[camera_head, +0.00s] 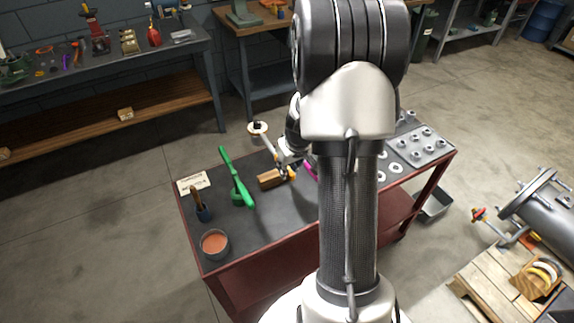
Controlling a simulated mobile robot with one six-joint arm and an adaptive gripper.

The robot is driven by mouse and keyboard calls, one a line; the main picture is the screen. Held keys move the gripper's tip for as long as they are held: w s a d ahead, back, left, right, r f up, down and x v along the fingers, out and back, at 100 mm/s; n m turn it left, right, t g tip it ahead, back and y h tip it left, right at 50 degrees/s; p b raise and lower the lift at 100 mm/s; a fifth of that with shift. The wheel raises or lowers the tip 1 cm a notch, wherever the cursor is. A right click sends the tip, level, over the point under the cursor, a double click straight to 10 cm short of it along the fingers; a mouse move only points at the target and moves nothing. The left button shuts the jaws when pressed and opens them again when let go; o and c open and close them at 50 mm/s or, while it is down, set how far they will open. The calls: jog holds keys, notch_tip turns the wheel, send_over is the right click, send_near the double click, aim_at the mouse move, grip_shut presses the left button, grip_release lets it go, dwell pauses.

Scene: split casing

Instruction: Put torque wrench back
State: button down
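A long green tool (246,190), which may be the torque wrench, lies slanted on the cart top (226,222), left of my arm. A short green piece is under or against its middle; I cannot tell if this is a holder. My gripper (285,168) is above the cart, right of the green tool and apart from it, close to a brown wooden block (270,179). Its fingers are small and partly hidden by my arm, so I cannot tell whether they are open or hold anything. A magenta item (309,171) shows partly behind my arm.
On the cart are a label card (194,182), a dark cup with a brown-handled item (202,213), a bowl of reddish contents (214,244), pale rings (396,168) and a tray of metal parts (419,146). A pallet (484,285) stands right. Floor is free on the left.

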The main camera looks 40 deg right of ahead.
notch_tip(320, 180, down, 7)
jog(key=b, duration=0.5)
jog(key=shift+w+f, duration=0.1)
notch_tip(320, 180, down, 3)
jog(key=b, duration=0.3)
jog(key=shift+b, duration=0.3)
jog(key=c, duration=1.4)
grip_release()
jog(key=shift+c, duration=0.2)
notch_tip(320, 180, up, 7)
jog(key=p, duration=0.5)
jog(key=shift+r, duration=0.2)
jog(key=shift+f, duration=0.1)
